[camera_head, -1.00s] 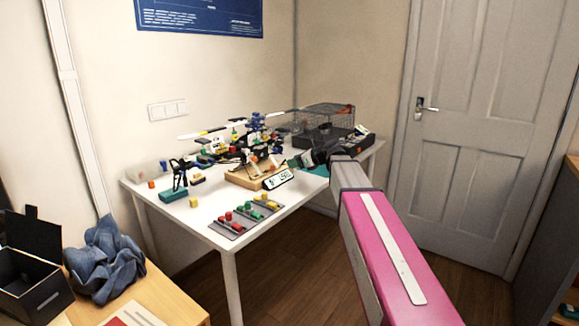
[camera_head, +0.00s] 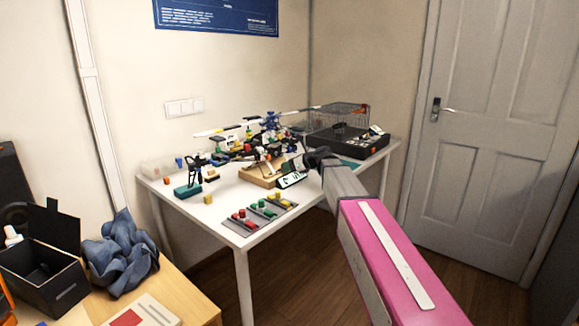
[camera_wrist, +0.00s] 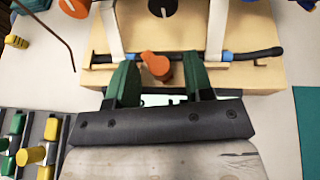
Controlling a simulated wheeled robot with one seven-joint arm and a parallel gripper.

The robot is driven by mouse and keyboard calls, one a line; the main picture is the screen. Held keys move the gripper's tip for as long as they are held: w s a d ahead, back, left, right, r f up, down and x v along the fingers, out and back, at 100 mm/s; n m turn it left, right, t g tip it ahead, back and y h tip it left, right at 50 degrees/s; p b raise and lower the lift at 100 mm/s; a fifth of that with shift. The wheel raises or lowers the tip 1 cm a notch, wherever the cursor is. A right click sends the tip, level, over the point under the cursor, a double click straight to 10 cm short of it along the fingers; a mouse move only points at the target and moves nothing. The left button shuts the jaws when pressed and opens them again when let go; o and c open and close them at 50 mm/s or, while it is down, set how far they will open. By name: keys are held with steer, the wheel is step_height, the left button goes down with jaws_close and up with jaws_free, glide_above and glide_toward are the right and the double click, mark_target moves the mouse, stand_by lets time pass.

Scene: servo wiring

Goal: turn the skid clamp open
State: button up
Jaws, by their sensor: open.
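In the wrist view an orange clamp lever (camera_wrist: 156,66) sits on the front of a light wooden block (camera_wrist: 75,75), by a dark skid rod (camera_wrist: 267,52) with blue bands. My gripper (camera_wrist: 158,78) is open. Its two green fingers stand left and right of the lever, with gaps visible, and do not grip it. The lever's lower part is partly hidden near the fingers. In the head view the wooden block (camera_head: 256,177) is on the white table, with my wrist at its right; the fingers are hard to make out there.
White struts rise from the block beside a dark dial (camera_wrist: 162,5). A rack of red, green and yellow pegs (camera_head: 262,213) lies at the table's front. A teal mat (camera_wrist: 306,125) is at the right. A black tray (camera_head: 340,143) stands at the back right.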

jaws_close()
steer(key=shift+n+g, duration=0.3)
stand_by(0.5)
steer(key=n+g+y, duration=0.1)
steer(key=n+g, duration=0.1)
steer(key=g, duration=0.1)
steer(key=w+n+g, duration=0.1)
steer(key=n+g, duration=0.1)
steer(key=n, duration=0.1)
steer(key=shift+w+g+y, duration=0.1)
steer(key=shift+g+y, duration=0.3)
steer(key=n+g, duration=0.3)
steer(key=shift+w+g, duration=0.1)
steer(key=shift+g, duration=0.2)
steer(key=shift+n+g+h, duration=0.3)
steer(key=shift+n+g, duration=0.2)
